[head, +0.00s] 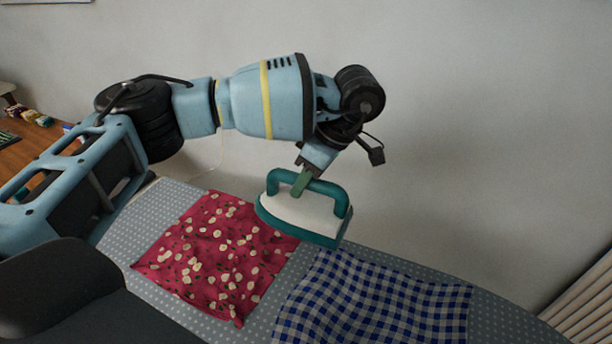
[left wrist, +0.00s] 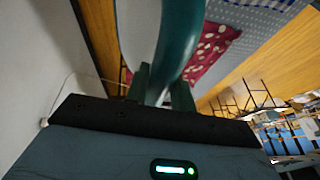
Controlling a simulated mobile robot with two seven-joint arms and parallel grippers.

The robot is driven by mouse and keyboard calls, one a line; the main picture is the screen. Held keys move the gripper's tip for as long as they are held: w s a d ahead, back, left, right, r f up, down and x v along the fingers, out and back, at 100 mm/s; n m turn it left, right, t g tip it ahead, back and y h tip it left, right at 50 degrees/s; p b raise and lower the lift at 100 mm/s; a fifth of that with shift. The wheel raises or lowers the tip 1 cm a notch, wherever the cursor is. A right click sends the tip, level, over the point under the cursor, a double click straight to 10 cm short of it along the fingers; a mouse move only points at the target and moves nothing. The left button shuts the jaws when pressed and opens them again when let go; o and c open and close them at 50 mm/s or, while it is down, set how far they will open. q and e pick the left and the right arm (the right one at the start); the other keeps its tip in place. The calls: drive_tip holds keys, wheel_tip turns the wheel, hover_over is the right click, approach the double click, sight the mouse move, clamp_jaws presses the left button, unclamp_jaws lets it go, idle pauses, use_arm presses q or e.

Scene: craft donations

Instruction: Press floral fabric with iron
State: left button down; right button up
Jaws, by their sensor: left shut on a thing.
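My left gripper (head: 303,181) is shut on the teal handle of the iron (head: 300,213). The iron has a white body and a teal base, and it is held near the far edge of the ironing board. In the head view it overlaps the far right corner of the red floral fabric (head: 215,252); I cannot tell whether it touches anything below. The floral fabric lies fairly flat with slight wrinkles. In the left wrist view the iron's handle (left wrist: 180,45) runs between the fingers (left wrist: 163,85), and part of the floral fabric (left wrist: 212,55) shows beyond. My right gripper is not in view.
A blue checked cloth (head: 375,300) lies right of the floral fabric on the grey dotted ironing board (head: 500,325). A white wall stands close behind the board. A wooden table (head: 35,140) with small items is at the far left. A ribbed cream object (head: 590,305) stands at the right.

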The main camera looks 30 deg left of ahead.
sight(305, 201)
use_arm(q)
wheel_tip(305, 201, down, 4)
drive_tip(key=shift+f+b, duration=0.15)
drive_tip(key=shift+b, duration=0.9)
drive_tip(key=shift+f, duration=0.45)
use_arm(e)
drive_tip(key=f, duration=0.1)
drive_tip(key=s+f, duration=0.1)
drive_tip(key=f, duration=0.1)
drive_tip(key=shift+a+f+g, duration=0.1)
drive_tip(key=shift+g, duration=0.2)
use_arm(q)
drive_tip(key=shift+f, duration=0.15)
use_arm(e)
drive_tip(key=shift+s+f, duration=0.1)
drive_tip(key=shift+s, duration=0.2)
